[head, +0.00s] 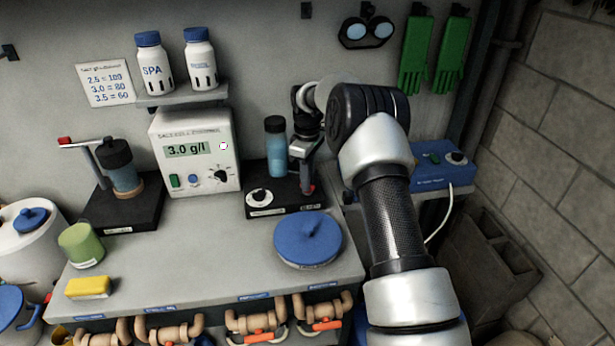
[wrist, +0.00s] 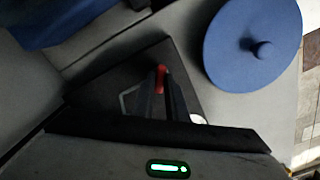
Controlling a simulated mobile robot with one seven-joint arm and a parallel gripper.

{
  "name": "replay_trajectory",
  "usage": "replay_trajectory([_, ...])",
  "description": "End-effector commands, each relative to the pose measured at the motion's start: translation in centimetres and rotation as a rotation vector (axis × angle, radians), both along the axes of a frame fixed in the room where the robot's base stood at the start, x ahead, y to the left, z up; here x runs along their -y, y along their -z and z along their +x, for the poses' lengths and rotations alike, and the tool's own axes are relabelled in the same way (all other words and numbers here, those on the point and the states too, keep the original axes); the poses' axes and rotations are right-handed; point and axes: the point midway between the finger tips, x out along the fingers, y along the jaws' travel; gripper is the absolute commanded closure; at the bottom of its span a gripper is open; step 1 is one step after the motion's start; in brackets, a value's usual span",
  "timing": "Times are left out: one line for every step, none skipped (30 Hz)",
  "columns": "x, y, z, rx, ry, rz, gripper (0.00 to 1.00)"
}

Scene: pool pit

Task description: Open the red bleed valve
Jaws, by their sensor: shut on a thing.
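The red bleed valve shows in the head view as a small red piece (head: 308,189) at the right of a black base. In the wrist view its red part (wrist: 161,72) sits between my fingertips. My gripper (head: 307,182) points down over the right side of the base and is shut on the red part. In the wrist view, my gripper's fingers (wrist: 160,88) are close together around it. The black base (head: 268,208) carries a blue-tinted cylinder (head: 276,150) and a white-rimmed knob (head: 260,197). My fingers hide much of the valve, and I cannot tell how far it is turned.
A round blue lid (head: 307,240) lies on the bench in front of the base. A grey meter (head: 195,150) reading 3.0 g/l stands to the left. A similar black stand (head: 127,205) with a red-tipped lever is farther left. A blue box (head: 440,168) stands right of my arm.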

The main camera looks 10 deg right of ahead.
Motion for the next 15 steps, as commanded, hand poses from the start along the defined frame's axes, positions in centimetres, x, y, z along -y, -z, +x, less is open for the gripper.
replay_trajectory([-0.02, -0.19, 0.05, 0.002, -0.042, 0.001, 1.00])
replay_trajectory([-0.05, -0.19, 0.06, 0.002, -0.071, 0.002, 1.00])
replay_trajectory([-0.05, -0.20, 0.05, 0.002, -0.108, 0.003, 1.00])
replay_trajectory([-0.03, -0.20, 0.06, 0.002, -0.137, 0.003, 1.00])
replay_trajectory([-0.01, -0.19, 0.06, 0.002, -0.165, 0.002, 1.00])
replay_trajectory([0.00, -0.19, 0.05, 0.002, -0.202, 0.001, 1.00])
replay_trajectory([-0.02, -0.18, 0.05, 0.002, -0.230, 0.002, 1.00])
replay_trajectory([-0.06, -0.18, 0.05, 0.002, -0.256, 0.002, 1.00])
replay_trajectory([-0.08, -0.17, 0.06, 0.002, -0.291, 0.002, 1.00])
replay_trajectory([-0.08, -0.16, 0.06, 0.002, -0.316, 0.002, 1.00])
replay_trajectory([-0.07, -0.15, 0.06, 0.002, -0.341, 0.002, 1.00])
replay_trajectory([-0.05, -0.14, 0.06, 0.002, -0.373, 0.001, 1.00])
replay_trajectory([-0.06, -0.13, 0.07, 0.002, -0.396, 0.002, 1.00])
replay_trajectory([-0.08, -0.13, 0.07, 0.002, -0.417, 0.002, 1.00])
replay_trajectory([-0.09, -0.12, 0.06, 0.003, -0.444, 0.003, 1.00])
